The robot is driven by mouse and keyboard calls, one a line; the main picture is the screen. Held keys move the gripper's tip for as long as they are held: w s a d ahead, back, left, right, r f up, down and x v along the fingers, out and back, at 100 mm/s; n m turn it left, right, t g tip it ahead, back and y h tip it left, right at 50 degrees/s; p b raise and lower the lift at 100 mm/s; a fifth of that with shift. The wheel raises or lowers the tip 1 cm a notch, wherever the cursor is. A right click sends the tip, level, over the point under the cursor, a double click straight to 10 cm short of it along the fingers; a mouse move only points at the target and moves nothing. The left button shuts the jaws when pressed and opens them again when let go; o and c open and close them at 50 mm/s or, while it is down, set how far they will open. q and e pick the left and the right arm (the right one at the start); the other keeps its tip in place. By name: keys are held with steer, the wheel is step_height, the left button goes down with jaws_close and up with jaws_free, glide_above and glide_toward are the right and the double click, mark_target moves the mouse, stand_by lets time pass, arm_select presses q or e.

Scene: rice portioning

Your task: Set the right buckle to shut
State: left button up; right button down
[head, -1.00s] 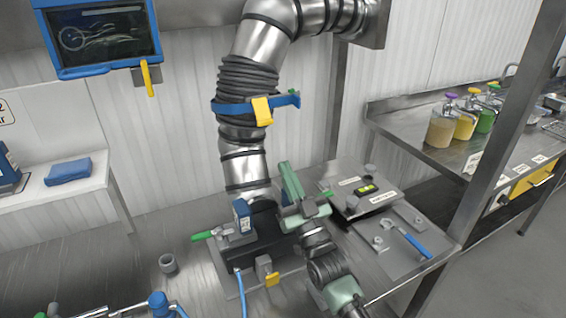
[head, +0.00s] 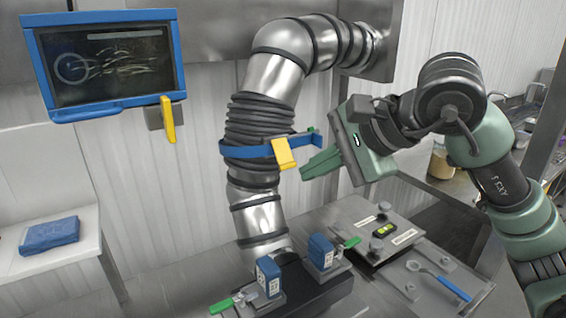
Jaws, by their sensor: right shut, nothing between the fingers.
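Two blue-and-grey blocks with green levers stand on the dark base under the steel duct; I take them as the buckles. The right buckle (head: 320,253) has its green lever (head: 350,242) pointing out to the right; I cannot tell for certain if it is latched. The left buckle (head: 268,276) has its green lever (head: 221,304) pointing left. My right gripper (head: 306,168) is shut and empty, above the right buckle and clear of it, its green fingers pointing left near the duct's strap. My left gripper is not in view.
A blue strap (head: 245,151) with a yellow tab (head: 284,154) circles the duct (head: 262,216) close to my right fingertips. A plate with a level (head: 384,230) and a blue-handled wrench (head: 451,288) lie right of the base. A screen (head: 105,67) hangs at upper left.

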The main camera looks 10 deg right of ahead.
steer(key=w+d+r+t+h, duration=0.2)
steer(key=d, duration=0.2)
steer(key=p, duration=0.3)
glide_toward(289, 168)
step_height(289, 168, down, 3)
steer(key=w, duration=0.2)
steer(key=w+a+p, duration=0.1)
steer(key=w, duration=0.1)
steer(key=shift+w+a+f+p, duration=0.1)
steer(key=shift+a+f+p, duration=0.25)
steer(key=shift+p, duration=0.05)
steer(key=shift+w+a+f, duration=0.15)
steer(key=shift+w, duration=0.1)
steer(key=f+t+b, duration=0.1)
steer(key=b, duration=0.4)
steer(key=w+f+t+b, duration=0.1)
steer(key=b, duration=0.5)
steer(key=shift+a+t+y, duration=0.15)
steer(key=shift+t+y, duration=0.15)
steer(key=shift+y, duration=0.1)
